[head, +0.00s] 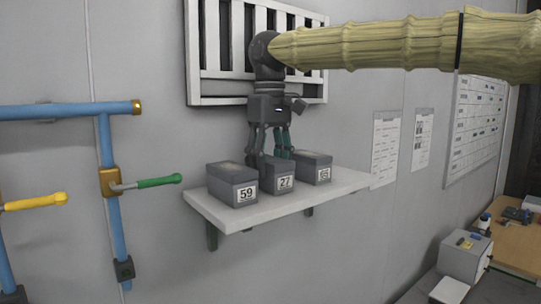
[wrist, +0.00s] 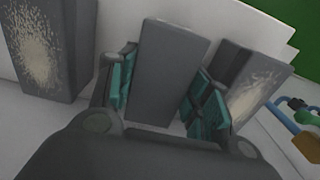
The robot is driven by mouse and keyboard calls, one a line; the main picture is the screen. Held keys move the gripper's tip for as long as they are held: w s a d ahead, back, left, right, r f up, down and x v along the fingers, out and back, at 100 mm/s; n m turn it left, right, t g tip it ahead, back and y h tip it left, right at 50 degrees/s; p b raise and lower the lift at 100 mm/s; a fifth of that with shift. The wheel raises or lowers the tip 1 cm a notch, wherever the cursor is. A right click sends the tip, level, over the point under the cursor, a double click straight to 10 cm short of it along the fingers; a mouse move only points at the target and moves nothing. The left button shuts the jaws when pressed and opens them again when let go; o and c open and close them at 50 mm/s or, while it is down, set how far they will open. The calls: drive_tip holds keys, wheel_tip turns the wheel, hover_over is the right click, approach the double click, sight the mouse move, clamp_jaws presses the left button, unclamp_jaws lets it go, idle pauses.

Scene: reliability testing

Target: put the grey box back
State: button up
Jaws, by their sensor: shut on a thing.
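A grey box labelled 27 (head: 278,178) sits in the middle of a white wall shelf (head: 240,216). My gripper (head: 270,152) reaches down over it from above, fingers on either side. In the wrist view this box (wrist: 166,62) lies between the teal finger pads of my gripper (wrist: 163,95), which is shut on it. The box looks upright and at shelf level; whether its underside touches the shelf is hidden.
Grey box 59 (head: 232,184) stands close on the left, and another grey box (head: 310,168) on the right, partly behind my fingers. A slatted white rack (head: 225,60) is on the wall behind. Blue pipes (head: 108,170) with yellow and green handles are at left.

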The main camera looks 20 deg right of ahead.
sight(269, 159)
drive_tip(key=shift+a, duration=0.25)
drive_tip(key=shift+f, duration=0.1)
drive_tip(key=o, duration=1.4)
drive_tip(key=shift+d, duration=0.15)
drive_tip(key=shift+c, duration=0.2)
drive_tip(key=shift+r+b, duration=0.35)
drive_tip(key=shift+r, duration=0.2)
wheel_tip(269, 159, up, 11)
drive_tip(key=b, duration=0.3)
